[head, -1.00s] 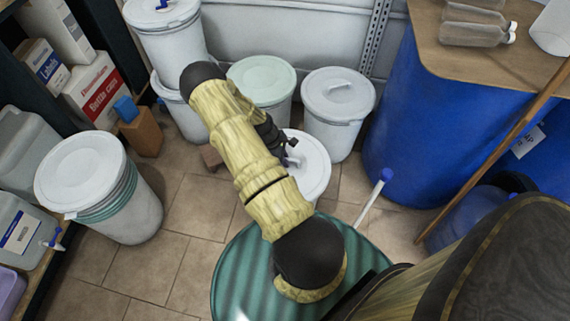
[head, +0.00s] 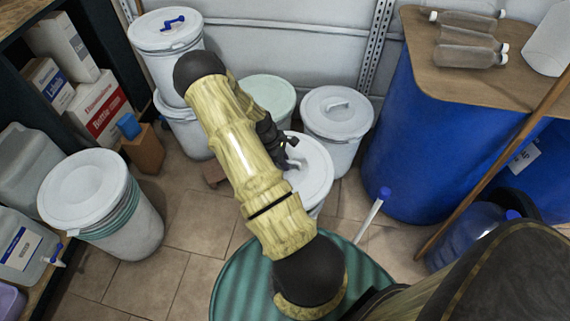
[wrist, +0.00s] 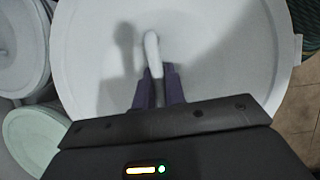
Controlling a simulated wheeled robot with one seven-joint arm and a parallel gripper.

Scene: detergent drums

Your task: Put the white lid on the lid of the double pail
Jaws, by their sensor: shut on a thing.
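My gripper (wrist: 158,85) is shut on the upright handle of a white lid (wrist: 220,45). The lid fills most of the wrist view and looks roughly level. In the head view the white lid (head: 316,168) is partly behind my arm, and a little white pail wall shows below it. I cannot tell how far apart they are. At the back left, one white pail stands on another; the upper one's lid (head: 165,30) has a blue handle. At the left stands a white pail with several stacked rims and a plain white lid (head: 84,187). I cannot tell which is the double pail.
A pail with a pale green lid (head: 268,95) and a white lidded pail (head: 337,112) stand behind. A green drum (head: 235,285) is in front, large blue drums (head: 410,130) at right. A brown block (head: 143,150) stands near the left shelf. Tiled floor is free at centre left.

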